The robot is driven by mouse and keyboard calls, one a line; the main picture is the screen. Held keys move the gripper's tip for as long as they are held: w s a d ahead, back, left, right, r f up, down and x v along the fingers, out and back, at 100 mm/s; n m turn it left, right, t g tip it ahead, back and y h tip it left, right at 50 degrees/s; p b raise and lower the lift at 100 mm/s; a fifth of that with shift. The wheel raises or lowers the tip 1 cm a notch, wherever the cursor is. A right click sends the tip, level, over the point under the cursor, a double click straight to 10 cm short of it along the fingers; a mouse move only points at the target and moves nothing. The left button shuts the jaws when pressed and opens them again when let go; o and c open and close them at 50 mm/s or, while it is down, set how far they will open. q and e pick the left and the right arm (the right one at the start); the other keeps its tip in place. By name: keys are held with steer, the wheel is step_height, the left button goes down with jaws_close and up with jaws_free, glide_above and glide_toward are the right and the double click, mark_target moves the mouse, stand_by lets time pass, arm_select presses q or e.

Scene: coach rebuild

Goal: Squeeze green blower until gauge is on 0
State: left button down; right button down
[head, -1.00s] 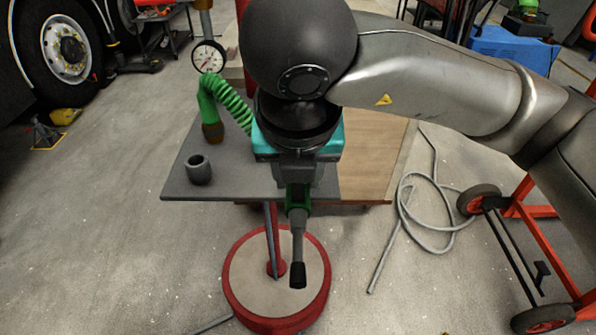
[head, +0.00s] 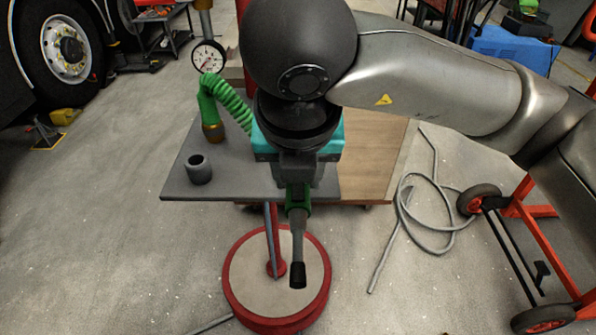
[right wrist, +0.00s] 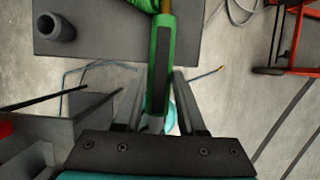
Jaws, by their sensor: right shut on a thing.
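The green blower (head: 298,206) hangs in my right gripper (right wrist: 157,118), with its grey nozzle and black tip (head: 298,275) pointing down. In the right wrist view the blower's green body with a dark strip (right wrist: 161,60) sits between the two fingers, which are shut on it. In the head view my own wrist hides the upper part of the blower. The round white gauge (head: 208,57) stands at the upper left. Its needle is too small to read surely. My left gripper is not in view.
A coiled green hose (head: 228,97) with a brass end (head: 213,132) stands on the grey table (head: 232,182), near a grey cup (head: 199,170). A red-rimmed round base (head: 240,285) is below the blower. A loose hose (head: 400,220) and red trolley (head: 540,220) are right.

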steer(key=shift+r, duration=0.3)
steer(key=shift+r+p, duration=0.35)
steer(key=shift+r, duration=0.35)
steer(key=c, duration=1.1)
jaws_free()
jaws_close()
steer(key=shift+f, duration=0.1)
steer(key=shift+f+b, duration=0.8)
steer(key=shift+b, duration=0.35)
